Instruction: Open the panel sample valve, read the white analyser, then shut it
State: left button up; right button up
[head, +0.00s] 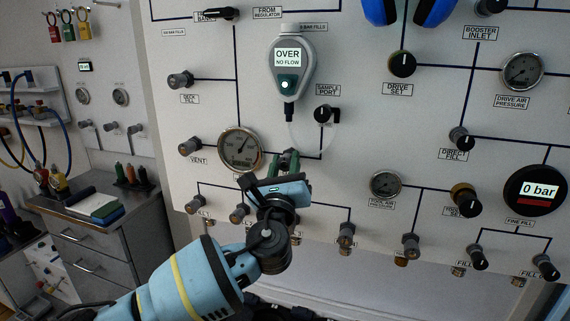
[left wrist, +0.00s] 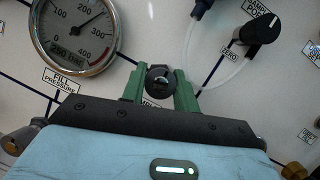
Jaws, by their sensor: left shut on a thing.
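The white analyser (head: 291,58) hangs on the panel in the head view; its screen reads "OVER NO FLOW". A tube runs from it to the black fitting (head: 323,114) labelled "SAMPLE PORT". My left gripper (head: 287,161) is against the panel below the analyser. In the left wrist view its green fingers (left wrist: 160,92) are shut on either side of a dark round valve knob (left wrist: 160,76) on the line beside the fill pressure gauge. The knob's label is mostly hidden by the gripper, and its turn angle is hard to tell. My right gripper is not in view.
The fill pressure gauge (head: 239,149) is close left of my gripper; in the left wrist view its needle (left wrist: 92,24) stands between 200 and 300. Other valve knobs, such as the vent knob (head: 190,147), stick out nearby. A digital gauge (head: 539,191) reads 0 bar.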

pick_arm(q)
jog(key=n+y, duration=0.1)
jog(key=n, duration=0.2)
jog(key=n+y+p, duration=0.1)
jog(key=n, duration=0.2)
jog(key=shift+s+d+r+g+y+p, duration=0.1)
jog(key=shift+s+r+g+y+p, duration=0.1)
jog(key=shift+g+y+p, duration=0.15)
jog(key=n+g+y+p, duration=0.1)
jog(key=n, duration=0.3)
jog(key=shift+w, duration=0.1)
jog(key=n+g+y, duration=0.1)
jog(key=n, duration=0.2)
jog(key=shift+f+n+g, duration=0.1)
jog(key=shift+n+g, duration=0.95)
jog(key=shift+n, duration=1.15)
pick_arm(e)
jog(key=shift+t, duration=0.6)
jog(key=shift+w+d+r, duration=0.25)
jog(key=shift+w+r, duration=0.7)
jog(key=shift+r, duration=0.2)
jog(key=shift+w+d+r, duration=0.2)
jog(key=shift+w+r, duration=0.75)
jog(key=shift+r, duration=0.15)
pick_arm(q)
jog(key=o, duration=1)
jog(key=shift+c, duration=0.2)
jog(key=shift+f, duration=0.1)
